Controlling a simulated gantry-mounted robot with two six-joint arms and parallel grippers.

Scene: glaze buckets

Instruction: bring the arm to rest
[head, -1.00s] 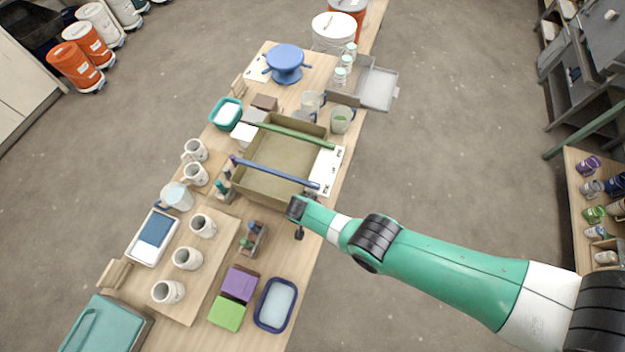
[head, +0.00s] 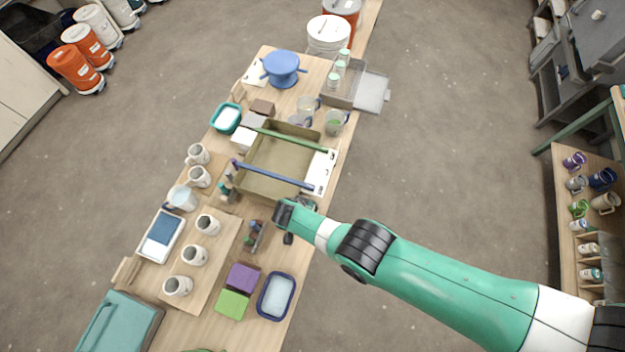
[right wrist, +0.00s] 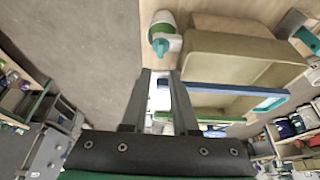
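My right arm (head: 430,266) reaches in from the right in the head view, and its wrist is over the table's right edge, just below the tan box (head: 248,186). In the right wrist view my right gripper (right wrist: 158,78) has its two fingers apart with nothing clearly held between them. The tan box (right wrist: 235,62) and a blue bar (right wrist: 225,90) show to the right of the fingers. How high the fingers are above the table is hard to tell. My left gripper is not in view.
The wooden table (head: 222,245) is crowded. A blue bar (head: 275,175) and a green bar (head: 290,138) lie across the box. White mugs (head: 208,224), a purple block (head: 243,277) and a blue-rimmed tub (head: 275,296) stand nearby. The floor (head: 450,150) right of the table is clear.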

